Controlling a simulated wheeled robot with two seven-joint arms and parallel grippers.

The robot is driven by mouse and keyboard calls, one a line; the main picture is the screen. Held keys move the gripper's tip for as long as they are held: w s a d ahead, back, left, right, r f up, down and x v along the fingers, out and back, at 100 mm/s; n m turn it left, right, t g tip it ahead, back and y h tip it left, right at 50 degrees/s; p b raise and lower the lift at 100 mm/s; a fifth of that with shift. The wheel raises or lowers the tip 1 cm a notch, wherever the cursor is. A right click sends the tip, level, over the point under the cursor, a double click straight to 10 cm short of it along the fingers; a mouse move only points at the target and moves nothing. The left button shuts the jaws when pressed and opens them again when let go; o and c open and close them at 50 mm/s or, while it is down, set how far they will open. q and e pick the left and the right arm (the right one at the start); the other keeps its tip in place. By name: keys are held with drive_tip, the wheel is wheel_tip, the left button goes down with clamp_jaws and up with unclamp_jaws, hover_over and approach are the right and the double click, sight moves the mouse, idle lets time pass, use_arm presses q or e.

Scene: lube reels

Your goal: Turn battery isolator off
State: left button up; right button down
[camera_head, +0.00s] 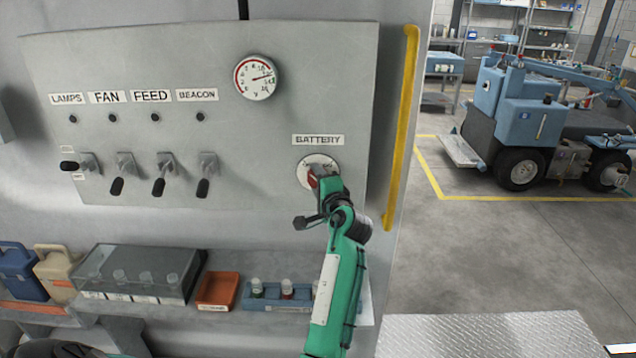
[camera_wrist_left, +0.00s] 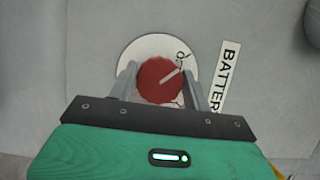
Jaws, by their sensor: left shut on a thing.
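The battery isolator is a red round knob (camera_wrist_left: 158,80) on a white disc (camera_wrist_left: 135,52), beside the BATTERY label (camera_wrist_left: 224,76). In the head view the red knob (camera_head: 313,179) shows in part on its disc (camera_head: 306,163), under the BATTERY label (camera_head: 318,140). My left gripper (camera_head: 319,180) is shut on the knob, with one finger on each side of it in the wrist view (camera_wrist_left: 160,82). A pale line on the knob points up and right there, toward partly hidden lettering. My gripper hides much of the disc in the head view. My right gripper is not in view.
The grey panel (camera_head: 290,105) also carries a gauge (camera_head: 257,77) and several toggle switches (camera_head: 163,180) at left. A yellow handrail (camera_head: 404,125) runs down its right edge. Below are a lidded case (camera_head: 135,272), an orange tray (camera_head: 217,290) and a blue vial rack (camera_head: 270,302).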

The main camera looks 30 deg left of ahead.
use_arm(q)
drive_tip(key=shift+f, duration=0.1)
idle(0.3)
drive_tip(key=o, duration=1)
